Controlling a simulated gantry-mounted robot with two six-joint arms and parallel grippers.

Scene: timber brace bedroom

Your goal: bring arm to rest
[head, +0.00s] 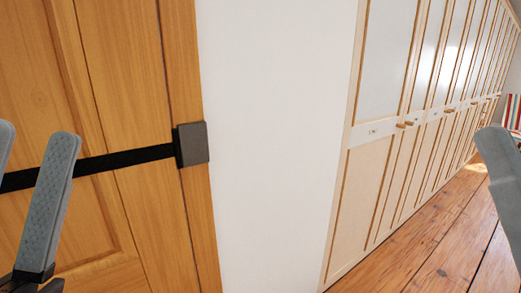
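My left gripper (34,142) is at the left edge in the head view. Its two grey fingers point up and stand apart with nothing between them; one is mostly cut off by the edge. They appear in front of a wooden door (115,75) and overlap its black bar (125,162) in the picture; I cannot tell whether they touch it. At the right edge, part of my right gripper (497,160) shows as a grey finger shape. The rest of it is out of frame, so its opening is hidden.
The black bar ends in a dark grey block (193,145) at the door's right side. A plain white wall (275,130) stands in the middle. A row of cream cupboards (375,180) runs back along the right. Bare wooden floor (440,260) lies before it.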

